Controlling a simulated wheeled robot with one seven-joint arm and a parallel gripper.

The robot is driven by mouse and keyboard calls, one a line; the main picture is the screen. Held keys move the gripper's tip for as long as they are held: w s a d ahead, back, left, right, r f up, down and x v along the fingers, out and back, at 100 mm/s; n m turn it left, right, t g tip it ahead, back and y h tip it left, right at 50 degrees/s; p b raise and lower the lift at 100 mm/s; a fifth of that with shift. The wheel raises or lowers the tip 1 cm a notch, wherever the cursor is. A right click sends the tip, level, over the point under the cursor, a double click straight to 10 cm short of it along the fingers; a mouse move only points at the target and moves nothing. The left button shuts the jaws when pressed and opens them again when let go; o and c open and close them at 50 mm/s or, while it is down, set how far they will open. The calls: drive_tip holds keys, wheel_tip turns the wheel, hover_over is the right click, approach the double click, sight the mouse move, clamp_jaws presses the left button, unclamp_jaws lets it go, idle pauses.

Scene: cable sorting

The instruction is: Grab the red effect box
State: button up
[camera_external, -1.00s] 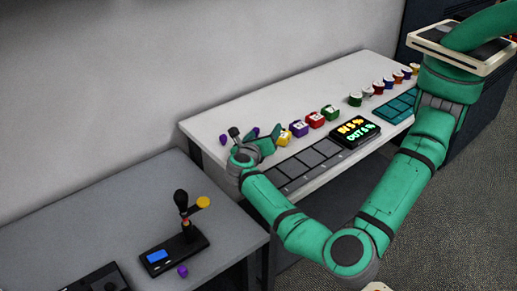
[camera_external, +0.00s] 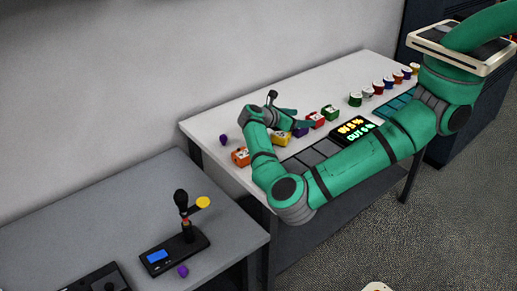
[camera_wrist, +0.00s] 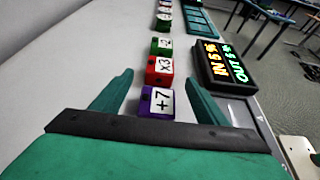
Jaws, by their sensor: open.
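The red effect box (camera_wrist: 160,70), marked "x3", stands in the row on the white table in the wrist view, between a purple "+7" box (camera_wrist: 158,101) and a green box (camera_wrist: 161,46). The red box also shows in the external view (camera_external: 316,119), just beyond my gripper. My gripper (camera_wrist: 160,85) is open and empty. Its two green fingers are spread left and right of the row, with the purple box nearest between them and the red box ahead. In the external view my gripper (camera_external: 290,112) hangs over the row and partly hides the purple box.
A display (camera_external: 352,131) reading "IN 5 %" and "OUT 5 %" stands beside the row. An orange box (camera_external: 241,157) and a yellow box (camera_external: 281,138) are at the near end. Several coloured cylinders line the far end.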

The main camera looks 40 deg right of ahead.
sight(312, 118)
drive_tip(key=x, duration=0.8)
drive_tip(key=c, duration=1.2)
